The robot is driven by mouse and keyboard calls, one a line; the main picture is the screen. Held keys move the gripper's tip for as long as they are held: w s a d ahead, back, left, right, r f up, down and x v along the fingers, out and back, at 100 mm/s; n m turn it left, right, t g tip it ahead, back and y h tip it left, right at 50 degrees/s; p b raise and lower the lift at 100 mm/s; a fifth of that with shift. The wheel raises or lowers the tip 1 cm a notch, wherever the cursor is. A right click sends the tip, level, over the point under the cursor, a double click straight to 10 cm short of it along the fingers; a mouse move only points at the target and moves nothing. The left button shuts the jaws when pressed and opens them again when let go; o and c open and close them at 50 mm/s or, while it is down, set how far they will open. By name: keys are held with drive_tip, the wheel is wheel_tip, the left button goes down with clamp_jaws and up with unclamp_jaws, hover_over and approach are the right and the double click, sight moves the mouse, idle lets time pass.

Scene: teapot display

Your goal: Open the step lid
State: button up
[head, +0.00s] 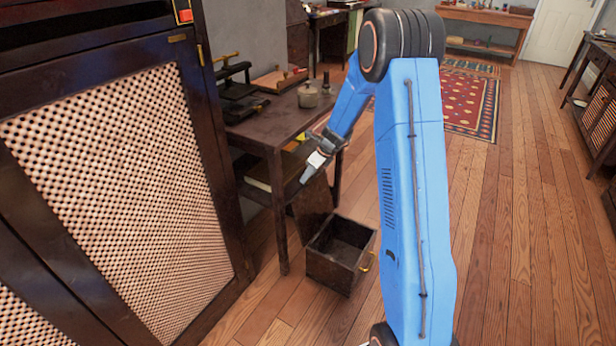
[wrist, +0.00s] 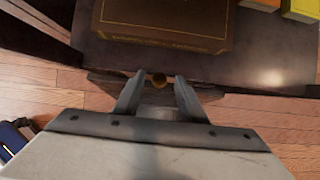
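The step is a dark wooden box (head: 335,268) on the floor beside the table, open at the top with an empty-looking inside and a brass handle on its side. A dark board (head: 313,208), which looks like its lid, stands raised and tilted at the box's back left edge. My gripper (head: 304,181) is just above the board's upper end. In the wrist view my gripper (wrist: 158,88) is open. The dark board edge (wrist: 102,82) lies behind and below the fingers.
A dark table (head: 265,128) with a small pot (head: 307,95) stands close behind my gripper. Its lower shelf (wrist: 270,62) holds a brown book (wrist: 165,25) just ahead of the fingers. A lattice-front cabinet (head: 125,190) is at left. Floor right of the box is clear.

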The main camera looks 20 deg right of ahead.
drive_tip(key=s+d, duration=0.7)
drive_tip(key=s, duration=0.2)
drive_tip(key=shift+s, duration=0.3)
drive_tip(key=shift+d, duration=0.15)
drive_tip(key=s+a+r+n, duration=0.6)
drive_tip(key=s+r+n, duration=0.1)
drive_tip(key=s+r, duration=0.25)
drive_tip(key=s+a+r+n, duration=0.7)
drive_tip(key=s+r+n, duration=0.1)
drive_tip(key=r, duration=0.3)
drive_tip(key=s+r+n+h, duration=0.1)
drive_tip(key=s+r+n, duration=0.1)
drive_tip(key=s+n, duration=0.4)
drive_tip(key=s+r+n+h, duration=0.2)
drive_tip(key=s+n, duration=0.5)
drive_tip(key=s, duration=1)
drive_tip(key=shift+s+a+r+n, duration=0.25)
drive_tip(key=shift+s+r+n, duration=0.05)
drive_tip(key=shift+r, duration=0.35)
